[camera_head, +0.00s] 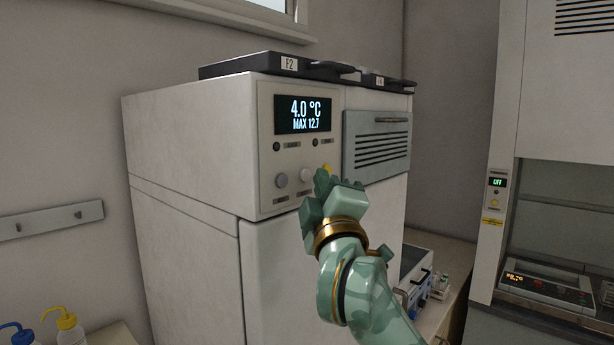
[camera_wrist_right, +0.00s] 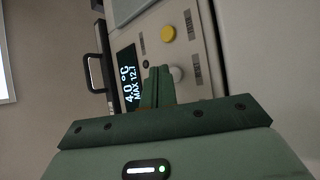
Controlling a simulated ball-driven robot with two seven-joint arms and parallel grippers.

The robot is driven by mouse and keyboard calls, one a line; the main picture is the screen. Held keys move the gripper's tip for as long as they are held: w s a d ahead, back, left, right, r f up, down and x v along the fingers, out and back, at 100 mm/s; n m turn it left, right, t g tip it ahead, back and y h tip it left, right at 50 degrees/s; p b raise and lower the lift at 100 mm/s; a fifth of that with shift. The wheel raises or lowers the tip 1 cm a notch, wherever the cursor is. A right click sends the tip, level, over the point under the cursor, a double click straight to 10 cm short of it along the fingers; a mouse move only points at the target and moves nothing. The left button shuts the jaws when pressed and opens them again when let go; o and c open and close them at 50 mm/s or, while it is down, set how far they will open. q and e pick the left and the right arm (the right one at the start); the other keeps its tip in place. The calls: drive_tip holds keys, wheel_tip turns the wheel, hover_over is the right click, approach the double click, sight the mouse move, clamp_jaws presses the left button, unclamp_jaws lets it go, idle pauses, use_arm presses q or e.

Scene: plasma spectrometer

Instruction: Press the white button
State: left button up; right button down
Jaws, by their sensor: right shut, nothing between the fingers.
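The white button (camera_head: 306,175) is on the control panel of the white cabinet, between a grey button (camera_head: 281,181) and a yellow button (camera_head: 327,168). My right gripper (camera_head: 324,182) is just in front of the panel, at the lower right of the white button in the head view. In the right wrist view the white button (camera_wrist_right: 178,73) shows just right of my shut, empty fingertips (camera_wrist_right: 159,72). I cannot tell whether they touch the panel. My left gripper is not in view.
The cabinet display (camera_head: 304,114) reads 4.0 °C, MAX 12.7. A vented grey panel (camera_head: 377,145) with a handle is right of the controls. Dark lids (camera_head: 265,65) lie on top. A fume hood (camera_head: 555,200) stands at the right, wash bottles (camera_head: 66,325) at the lower left.

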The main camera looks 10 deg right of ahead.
idle(0.8)
drive_tip(key=shift+w+a+b, duration=0.3)
drive_tip(key=shift+w, duration=0.05)
drive_tip(key=shift+w+a, duration=0.15)
drive_tip(key=shift+w, duration=0.1)
idle(0.8)
drive_tip(key=shift+s, duration=0.1)
drive_tip(key=shift+s+d+b, duration=0.3)
drive_tip(key=shift+s+d, duration=0.15)
drive_tip(key=shift+s, duration=0.05)
drive_tip(key=s+d, duration=0.1)
drive_tip(key=s, duration=0.1)
drive_tip(key=s+d, duration=0.2)
idle(0.6)
idle(0.4)
